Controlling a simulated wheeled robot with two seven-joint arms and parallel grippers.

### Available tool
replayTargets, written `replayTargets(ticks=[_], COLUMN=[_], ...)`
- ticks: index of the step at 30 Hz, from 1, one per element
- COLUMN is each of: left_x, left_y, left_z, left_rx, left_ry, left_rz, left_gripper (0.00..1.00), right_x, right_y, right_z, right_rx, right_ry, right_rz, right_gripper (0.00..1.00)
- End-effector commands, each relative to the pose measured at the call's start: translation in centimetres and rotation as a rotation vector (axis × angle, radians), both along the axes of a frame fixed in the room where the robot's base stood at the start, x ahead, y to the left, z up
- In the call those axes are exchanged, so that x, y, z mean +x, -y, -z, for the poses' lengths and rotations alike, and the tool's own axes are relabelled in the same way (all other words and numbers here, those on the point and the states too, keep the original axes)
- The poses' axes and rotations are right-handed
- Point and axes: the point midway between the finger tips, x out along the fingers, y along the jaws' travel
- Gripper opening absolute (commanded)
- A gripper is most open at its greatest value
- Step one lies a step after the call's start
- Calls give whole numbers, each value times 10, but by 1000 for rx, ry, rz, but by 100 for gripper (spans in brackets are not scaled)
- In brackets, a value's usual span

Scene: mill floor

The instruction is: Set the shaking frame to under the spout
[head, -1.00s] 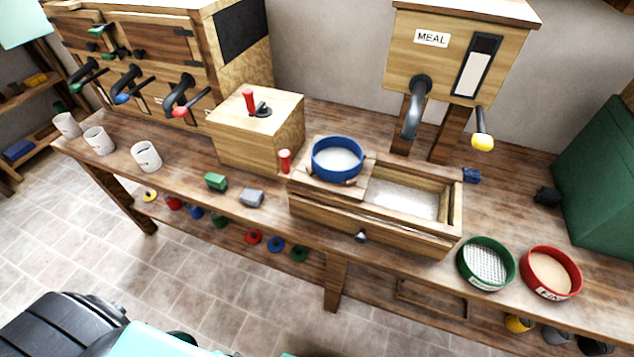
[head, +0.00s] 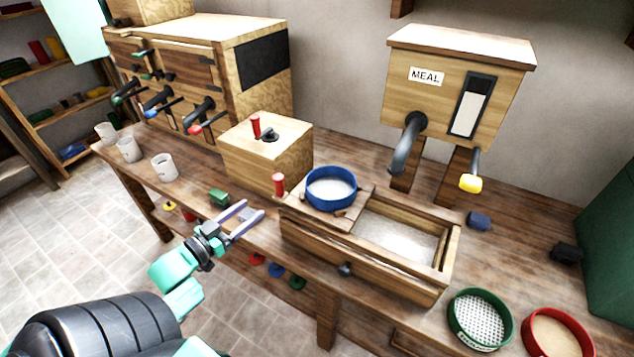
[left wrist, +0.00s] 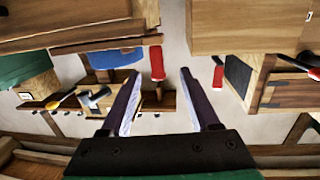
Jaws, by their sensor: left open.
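The shaking frame (head: 345,216) is a wooden carriage on the left end of a long wooden box (head: 390,278), holding a blue-rimmed sieve (head: 331,188) with white meal. Its red handle (head: 278,185) stands upright at its left end. The dark curved spout (head: 405,148) hangs from the MEAL hopper (head: 455,85), right of and behind the frame. My left gripper (head: 252,212) is open and empty, left of and in front of the red handle, apart from it. The left wrist view shows the handle (left wrist: 157,63) beyond the open fingers (left wrist: 160,80). My right gripper is out of view.
A wooden box with a red-knobbed crank (head: 262,155) stands behind the handle. A green block (head: 218,197) lies beside my left gripper. Green (head: 480,318) and red (head: 557,335) sieves sit at the right. White cups (head: 164,167) stand at the left.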

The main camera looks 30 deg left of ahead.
Motion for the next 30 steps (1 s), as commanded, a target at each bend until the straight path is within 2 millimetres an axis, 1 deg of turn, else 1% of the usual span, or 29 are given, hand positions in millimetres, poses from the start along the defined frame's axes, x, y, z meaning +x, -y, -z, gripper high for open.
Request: replayTargets(ticks=[1,3,5,7,9,12,18,21,25,30], left_x=[2,6,13,25,41,69,118,135,147,148], left_y=[6,10,11,12,14,18,25,27,29,29], left_z=[-14,-23,-25,-25,-26,-26,-24,-23,-22,-21], left_rx=[-5,-10,-11,-11,-10,-7,-9,-10,-8,-8], left_ry=[27,48,51,53,53,53,50,48,46,45], left_rz=[25,40,40,40,39,39,37,36,36,37], left_gripper=[62,62,62,62,62,62,62,62,62,62], right_x=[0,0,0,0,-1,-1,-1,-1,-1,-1], right_y=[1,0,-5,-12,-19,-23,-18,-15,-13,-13], right_z=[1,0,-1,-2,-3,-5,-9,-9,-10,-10], right_rx=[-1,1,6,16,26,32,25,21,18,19], right_ry=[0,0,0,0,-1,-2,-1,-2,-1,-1], right_rz=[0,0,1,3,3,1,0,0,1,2], right_gripper=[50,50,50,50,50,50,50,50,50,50])
